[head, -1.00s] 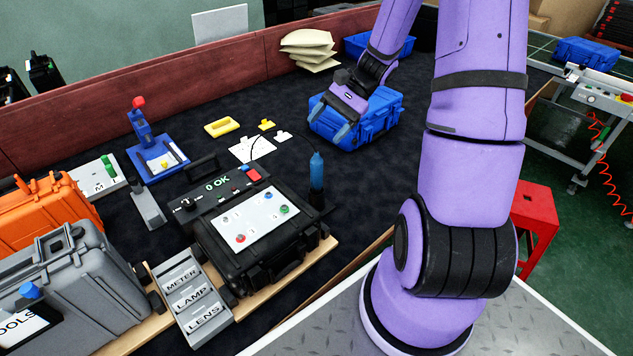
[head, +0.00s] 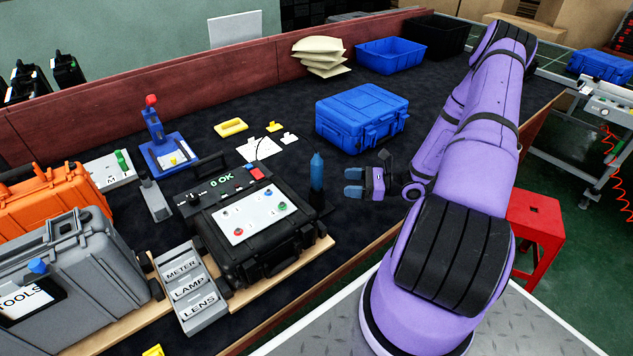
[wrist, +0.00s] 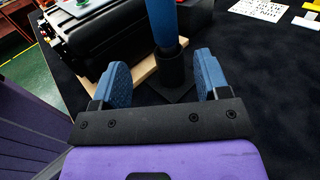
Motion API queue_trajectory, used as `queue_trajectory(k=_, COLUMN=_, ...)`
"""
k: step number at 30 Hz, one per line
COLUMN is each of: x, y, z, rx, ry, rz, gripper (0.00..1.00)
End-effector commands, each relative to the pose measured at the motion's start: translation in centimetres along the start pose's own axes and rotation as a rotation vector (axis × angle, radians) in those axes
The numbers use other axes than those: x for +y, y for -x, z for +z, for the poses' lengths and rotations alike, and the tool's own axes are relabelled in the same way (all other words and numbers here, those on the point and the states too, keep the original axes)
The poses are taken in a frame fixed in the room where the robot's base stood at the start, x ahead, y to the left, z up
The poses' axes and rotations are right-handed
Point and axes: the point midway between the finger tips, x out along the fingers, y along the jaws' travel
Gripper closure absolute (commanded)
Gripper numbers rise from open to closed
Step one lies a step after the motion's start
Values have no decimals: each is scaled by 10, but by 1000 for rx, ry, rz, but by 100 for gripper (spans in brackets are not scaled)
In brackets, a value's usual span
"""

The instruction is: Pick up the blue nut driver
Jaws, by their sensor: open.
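The blue nut driver (head: 317,172) stands upright in a black holder (head: 318,202) at the right of the black tester case. In the wrist view the nut driver (wrist: 164,22) rises from the holder (wrist: 172,68), and its top is cut off by the frame edge. My gripper (head: 353,182) is open and empty, to the right of the nut driver in the head view, with its blue fingers pointing at it. In the wrist view my gripper (wrist: 162,72) has its fingers apart, with the driver and holder seen ahead between them, not clasped.
The black tester case (head: 225,255) with a white panel stands left of the holder. A closed blue case (head: 362,115) lies behind my gripper. A grey labelled rack (head: 188,288) and a grey tool case (head: 75,265) are at the left. Dark table surface is free around the gripper.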

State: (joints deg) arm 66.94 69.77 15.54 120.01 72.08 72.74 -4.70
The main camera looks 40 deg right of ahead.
Motion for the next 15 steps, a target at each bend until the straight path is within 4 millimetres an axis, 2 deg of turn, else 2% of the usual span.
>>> queue_trajectory(k=4, x=-1, y=-1, z=-6, rx=-12, ry=-15, rz=-24, gripper=31)
queue_trajectory(k=7, x=-1, y=-8, z=-6, rx=-12, ry=-15, rz=-23, gripper=31)
queue_trajectory(k=15, x=-2, y=-46, z=-5, rx=-11, ry=-15, rz=-21, gripper=31)
